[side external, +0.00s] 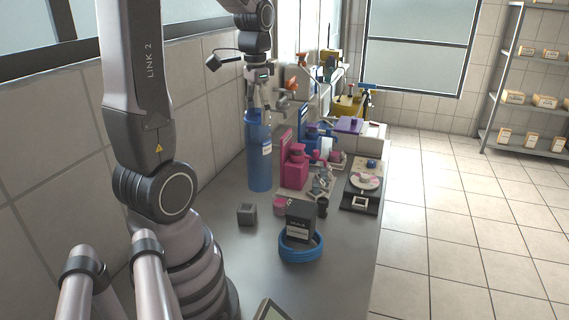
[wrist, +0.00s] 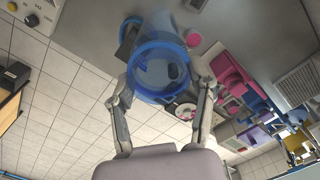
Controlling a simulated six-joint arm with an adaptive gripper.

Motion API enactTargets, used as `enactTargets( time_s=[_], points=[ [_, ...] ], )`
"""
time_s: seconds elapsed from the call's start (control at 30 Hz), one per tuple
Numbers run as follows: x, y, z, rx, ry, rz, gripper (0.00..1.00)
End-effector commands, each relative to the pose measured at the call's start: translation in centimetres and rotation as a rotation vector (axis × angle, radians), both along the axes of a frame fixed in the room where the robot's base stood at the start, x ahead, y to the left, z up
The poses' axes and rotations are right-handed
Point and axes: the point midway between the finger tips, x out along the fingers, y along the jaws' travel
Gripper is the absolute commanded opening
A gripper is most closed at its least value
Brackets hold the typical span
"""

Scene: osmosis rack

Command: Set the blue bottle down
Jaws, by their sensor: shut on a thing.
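The blue bottle (side external: 259,160) is a tall, upright cylinder with a small white label, left of the pink equipment. My gripper (side external: 257,108) is at its top end and shut on it. I cannot tell whether the bottle's base touches the bench or hangs just above it. In the wrist view, the translucent blue bottle (wrist: 160,68) shows its round rim between the two fingers of my gripper (wrist: 164,92). The fingertips are at opposite sides of the rim.
On the grey bench (side external: 228,260) are a small grey block (side external: 247,214), a blue ring (side external: 300,246) around a dark box (side external: 299,220), and a pink device (side external: 294,168) close right of the bottle. A tiled wall is at left. Bare bench lies in front of the bottle.

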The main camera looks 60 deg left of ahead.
Motion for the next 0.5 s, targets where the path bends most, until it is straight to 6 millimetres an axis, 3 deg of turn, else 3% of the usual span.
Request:
enactTargets(
  time_s=[0.2, 0.4, 0.5],
  points=[
    [3.9, 8.4, -1.0, -0.003, 0.004, 0.16, 0.17],
    [5.5, 16.2, -3.2, -0.002, 0.004, 0.295, 0.17],
    [5.7, 18.5, -4.0, -0.002, 0.002, 0.335, 0.17]
  ],
)
